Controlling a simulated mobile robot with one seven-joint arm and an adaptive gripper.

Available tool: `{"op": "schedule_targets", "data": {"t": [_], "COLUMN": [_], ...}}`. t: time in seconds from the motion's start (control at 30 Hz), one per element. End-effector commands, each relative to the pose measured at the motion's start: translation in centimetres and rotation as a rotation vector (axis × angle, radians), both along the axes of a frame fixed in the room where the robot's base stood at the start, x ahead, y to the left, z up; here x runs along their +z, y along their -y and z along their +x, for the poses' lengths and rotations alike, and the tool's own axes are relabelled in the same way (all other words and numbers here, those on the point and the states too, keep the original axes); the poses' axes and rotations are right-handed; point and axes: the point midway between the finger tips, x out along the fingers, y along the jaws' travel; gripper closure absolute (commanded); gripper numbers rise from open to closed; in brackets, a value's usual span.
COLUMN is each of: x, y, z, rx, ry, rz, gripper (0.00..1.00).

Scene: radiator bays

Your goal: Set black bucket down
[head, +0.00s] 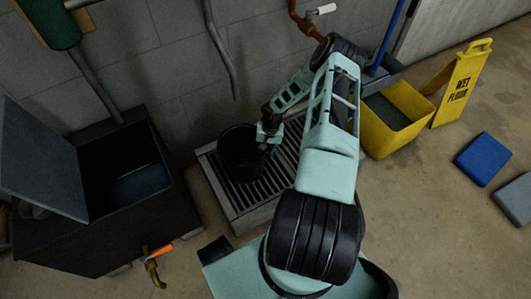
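The black bucket (237,153) is upright over the left part of the slatted metal grate (245,219). From this view I cannot tell whether its base rests on the slats or is slightly above them. My gripper (268,143) is at the bucket's right rim, reaching over from the right. The fingers are small and dark against the black bucket, so I cannot see whether they are closed on the rim or handle.
An open dark tank (85,231) with a raised lid and an orange-handled tap (155,262) stands left. A yellow mop bucket (397,128) and yellow wet floor sign (461,82) stand right. Blue (483,159) and grey (516,198) pads lie on the floor.

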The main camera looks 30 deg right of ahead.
Motion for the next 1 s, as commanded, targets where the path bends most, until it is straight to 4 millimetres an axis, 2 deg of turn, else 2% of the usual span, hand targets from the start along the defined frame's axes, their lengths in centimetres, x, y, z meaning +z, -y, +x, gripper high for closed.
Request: {"op": "schedule_targets", "data": {"t": [0.33,0.47,0.8,1.0], "x": [0.6,2.8,10.0,11.9], "y": [0.0,0.3,0.9,1.1], "z": [0.0,0.0,-0.5,-0.7], "rx": [0.001,0.002,0.002,0.002], "ry": [0.000,0.001,0.001,0.000], "rz": [0.000,-0.002,-0.002,0.000], "gripper": [0.78,0.78,0.78,0.78]}}
